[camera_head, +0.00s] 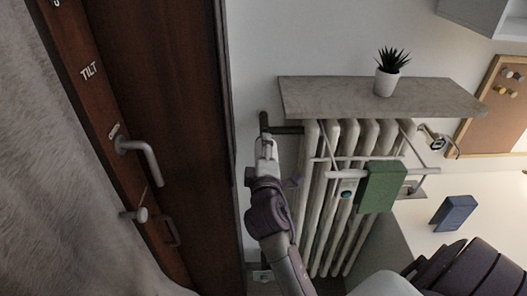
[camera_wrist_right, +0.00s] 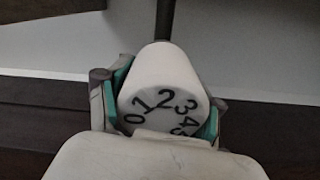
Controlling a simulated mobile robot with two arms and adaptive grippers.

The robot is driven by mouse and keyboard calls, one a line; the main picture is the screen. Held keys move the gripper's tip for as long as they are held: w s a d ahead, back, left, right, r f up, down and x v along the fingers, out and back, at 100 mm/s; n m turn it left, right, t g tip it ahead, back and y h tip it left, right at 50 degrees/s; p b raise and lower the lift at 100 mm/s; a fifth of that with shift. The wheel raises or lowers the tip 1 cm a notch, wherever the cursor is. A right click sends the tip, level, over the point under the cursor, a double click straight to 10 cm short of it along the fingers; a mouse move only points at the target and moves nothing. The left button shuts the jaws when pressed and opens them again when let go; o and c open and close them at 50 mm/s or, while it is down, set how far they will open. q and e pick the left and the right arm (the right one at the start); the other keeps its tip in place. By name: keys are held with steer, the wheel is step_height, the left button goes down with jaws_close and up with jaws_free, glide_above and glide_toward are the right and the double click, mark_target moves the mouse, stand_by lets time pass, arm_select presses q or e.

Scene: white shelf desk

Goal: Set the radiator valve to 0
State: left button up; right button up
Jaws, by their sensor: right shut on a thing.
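The radiator valve is a white round knob (camera_wrist_right: 158,122) with dark numbers on its face. In the right wrist view, 2 is near the top, 1 and 0 run down the left, and 3, 4 and 5 run down the right. My right gripper (camera_wrist_right: 162,112) is shut on the knob, with a teal pad on each side. No pointer mark is visible, so I cannot tell the setting. In the head view, my right gripper (camera_head: 266,150) is at the valve below a dark pipe, left of the radiator (camera_head: 318,210). My left gripper is not in view.
A stone-look shelf (camera_head: 330,98) with a potted plant (camera_head: 387,82) sits above the radiator. A green cloth (camera_head: 380,188) hangs on a rail in front. A dark wooden door (camera_head: 180,120) with a metal handle (camera_head: 140,155) is at left.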

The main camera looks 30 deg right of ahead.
stand_by(0.5)
steer(key=o, duration=1)
steer(key=shift+o, duration=0.2)
steer(key=shift+r, duration=0.1)
